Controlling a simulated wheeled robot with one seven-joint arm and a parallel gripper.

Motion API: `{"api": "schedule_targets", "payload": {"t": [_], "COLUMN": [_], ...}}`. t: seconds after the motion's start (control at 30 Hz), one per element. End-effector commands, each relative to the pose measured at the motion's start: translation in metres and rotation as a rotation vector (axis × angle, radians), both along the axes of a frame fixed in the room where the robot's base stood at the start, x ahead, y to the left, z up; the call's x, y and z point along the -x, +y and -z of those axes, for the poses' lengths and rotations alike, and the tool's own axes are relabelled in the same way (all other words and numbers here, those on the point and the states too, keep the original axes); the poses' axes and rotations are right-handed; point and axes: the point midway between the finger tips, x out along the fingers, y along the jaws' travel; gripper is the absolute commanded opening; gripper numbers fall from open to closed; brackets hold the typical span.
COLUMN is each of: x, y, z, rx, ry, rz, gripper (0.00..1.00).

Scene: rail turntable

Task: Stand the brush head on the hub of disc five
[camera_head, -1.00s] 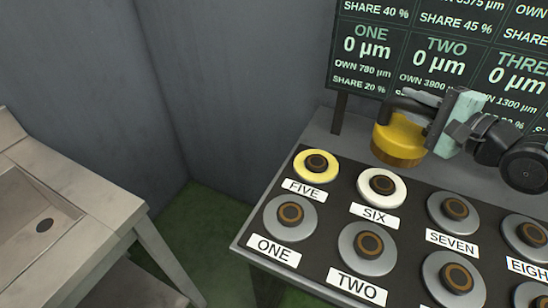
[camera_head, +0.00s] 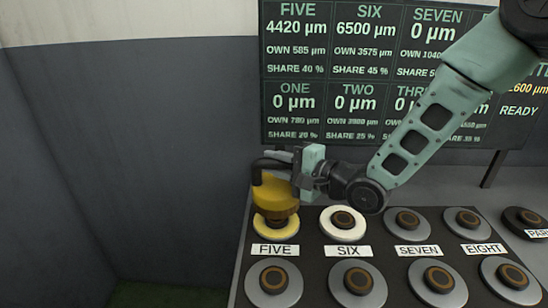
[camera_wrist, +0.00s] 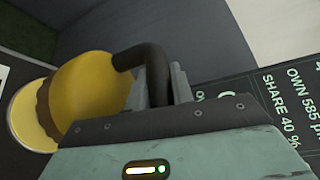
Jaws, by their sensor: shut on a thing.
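The yellow brush head (camera_head: 272,193), with a brown bristle base and a black handle, is upright over disc five (camera_head: 264,229) in the head view. Disc five has a yellow rim, and the brush head hides its hub. I cannot tell whether the bristle base touches the hub or hangs just above it. My gripper (camera_head: 291,165) is shut on the black handle. In the wrist view the brush head (camera_wrist: 92,85) is beside the jaws, with the yellow disc (camera_wrist: 25,115) close beyond its base.
Disc six (camera_head: 333,227), with a white rim, is just right of disc five. Grey discs seven (camera_head: 394,226) and eight (camera_head: 455,228) follow, with another row of grey discs nearer. A dark PARK pad (camera_head: 517,217) is at the right. The readout board (camera_head: 330,148) stands behind the panel.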

Motion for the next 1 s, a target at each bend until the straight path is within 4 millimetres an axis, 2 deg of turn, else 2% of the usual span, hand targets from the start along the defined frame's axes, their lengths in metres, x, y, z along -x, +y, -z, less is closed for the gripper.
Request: {"api": "schedule_targets", "payload": {"t": [0.13,0.4,0.87,0.9,0.97,1.0], "x": [0.0,0.0,-0.001,0.0,0.0,0.0], "y": [0.001,0.001,0.001,0.0,0.0,0.0], "z": [0.008,0.04,0.047,0.049,0.049,0.049], "rx": [-0.005,-0.004,-0.004,0.0,0.0,0.0], "ry": [-0.004,-0.005,-0.006,-0.001,-0.001,-0.001], "rz": [-0.001,-0.002,-0.001,-0.001,-0.001,-0.001], "gripper": [0.0,0.0,0.0,0.26,0.43,0.45]}}
